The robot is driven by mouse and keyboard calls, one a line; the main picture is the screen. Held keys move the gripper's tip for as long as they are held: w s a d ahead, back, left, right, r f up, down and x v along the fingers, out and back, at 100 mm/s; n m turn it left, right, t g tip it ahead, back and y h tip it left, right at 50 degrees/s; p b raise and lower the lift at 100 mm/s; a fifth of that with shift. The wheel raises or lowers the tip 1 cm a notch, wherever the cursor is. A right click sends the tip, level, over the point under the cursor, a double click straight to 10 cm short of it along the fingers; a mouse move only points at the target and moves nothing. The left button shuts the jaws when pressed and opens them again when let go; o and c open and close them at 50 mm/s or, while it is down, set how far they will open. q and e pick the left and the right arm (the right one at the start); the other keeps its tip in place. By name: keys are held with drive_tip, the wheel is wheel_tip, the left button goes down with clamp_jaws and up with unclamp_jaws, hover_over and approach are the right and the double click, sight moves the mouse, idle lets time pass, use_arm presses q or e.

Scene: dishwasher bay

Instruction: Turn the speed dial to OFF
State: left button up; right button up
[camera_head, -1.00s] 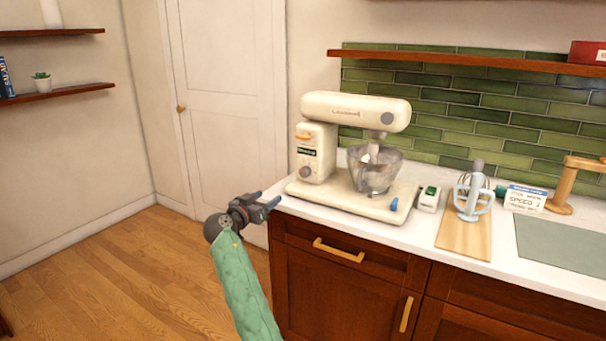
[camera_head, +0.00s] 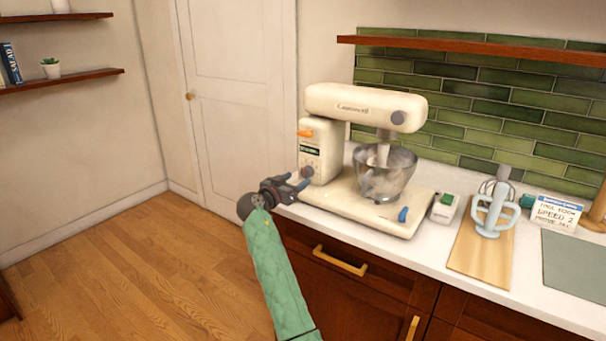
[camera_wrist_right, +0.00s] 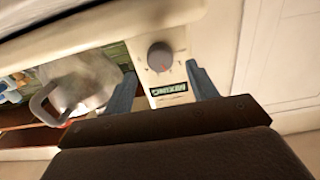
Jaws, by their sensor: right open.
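The cream stand mixer (camera_head: 365,104) stands on the white counter with a metal bowl (camera_head: 385,172) under its head. In the right wrist view the dial (camera_wrist_right: 160,56) shows between and beyond the fingers, with a lit display (camera_wrist_right: 169,89) nearby. My right gripper (camera_head: 299,179) is open and empty, just in front of the dial; contact cannot be made out. The dial's setting is too small to read. My left gripper is not in view.
A blue lever (camera_head: 403,215) is on the mixer base. To its right are a small white box with a green top (camera_head: 443,206), a wooden board (camera_head: 478,255) with a pale blue beater (camera_head: 493,208), and a sign card (camera_head: 555,213). Open floor lies at left.

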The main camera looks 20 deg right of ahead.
sight(305, 174)
drive_tip(key=shift+p+x, duration=0.45)
drive_tip(key=shift+x, duration=1.7)
drive_tip(key=shift+f, duration=0.15)
drive_tip(key=c, duration=1)
